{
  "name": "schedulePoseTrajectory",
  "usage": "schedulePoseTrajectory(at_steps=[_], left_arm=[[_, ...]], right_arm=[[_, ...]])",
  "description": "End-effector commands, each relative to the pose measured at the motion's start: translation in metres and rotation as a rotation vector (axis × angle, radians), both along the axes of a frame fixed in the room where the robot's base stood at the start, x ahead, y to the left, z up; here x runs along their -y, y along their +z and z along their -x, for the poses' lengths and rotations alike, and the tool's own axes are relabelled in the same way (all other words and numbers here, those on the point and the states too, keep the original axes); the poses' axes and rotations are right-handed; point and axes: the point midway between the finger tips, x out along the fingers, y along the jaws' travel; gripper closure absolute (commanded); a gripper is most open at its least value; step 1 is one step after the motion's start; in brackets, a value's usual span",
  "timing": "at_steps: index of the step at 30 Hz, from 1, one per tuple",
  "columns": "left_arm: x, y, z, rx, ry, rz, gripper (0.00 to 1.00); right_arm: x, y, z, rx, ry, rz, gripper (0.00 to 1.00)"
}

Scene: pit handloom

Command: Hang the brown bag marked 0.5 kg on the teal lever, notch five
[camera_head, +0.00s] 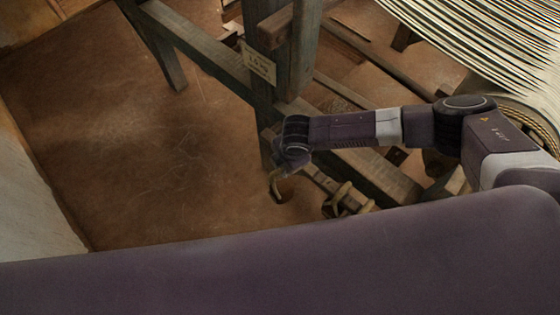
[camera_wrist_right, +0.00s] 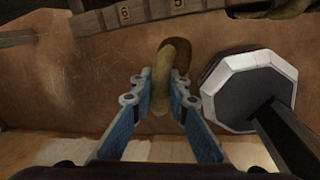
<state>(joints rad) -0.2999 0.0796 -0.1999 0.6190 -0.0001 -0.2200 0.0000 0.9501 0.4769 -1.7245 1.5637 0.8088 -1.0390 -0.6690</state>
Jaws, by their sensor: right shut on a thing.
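My right gripper (camera_head: 283,170) reaches in from the right, past the loom frame, above the earthen floor. It is shut on a brown, curved, soft-looking thing, which I take as the brown bag (camera_head: 285,190). In the right wrist view the bag (camera_wrist_right: 164,75) shows between the two blue fingers of the gripper (camera_wrist_right: 163,88); no weight mark can be read. A wooden bar with numbered tags (camera_wrist_right: 150,12) crosses the top of that view, apart from the bag; one tag seems to read 5. Its teal colour cannot be made out. My left gripper is not in view.
Brown looped things (camera_head: 345,200) hang by the lower beam, right of my gripper. A tagged post (camera_head: 275,90) stands behind it. Stretched threads (camera_head: 490,40) fill the upper right. A dark octagonal block with pale rim (camera_wrist_right: 250,90) is near the right finger. Floor (camera_head: 150,150) is open at left.

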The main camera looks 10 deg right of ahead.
Motion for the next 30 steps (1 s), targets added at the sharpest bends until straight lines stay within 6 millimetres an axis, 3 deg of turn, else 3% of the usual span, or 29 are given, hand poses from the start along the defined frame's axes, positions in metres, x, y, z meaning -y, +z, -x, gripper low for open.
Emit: schedulePoseTrajectory(at_steps=[3, 9, 30], left_arm=[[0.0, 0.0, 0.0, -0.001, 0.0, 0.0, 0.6], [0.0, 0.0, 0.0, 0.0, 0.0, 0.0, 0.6], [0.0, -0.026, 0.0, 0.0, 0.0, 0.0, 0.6]], right_arm=[[-0.003, -0.016, 0.002, 0.001, 0.115, -0.001, 1.0], [-0.006, -0.028, 0.005, 0.002, 0.22, -0.001, 1.0], [0.028, -0.04, -0.022, 0.002, 0.231, 0.0, 1.0]])
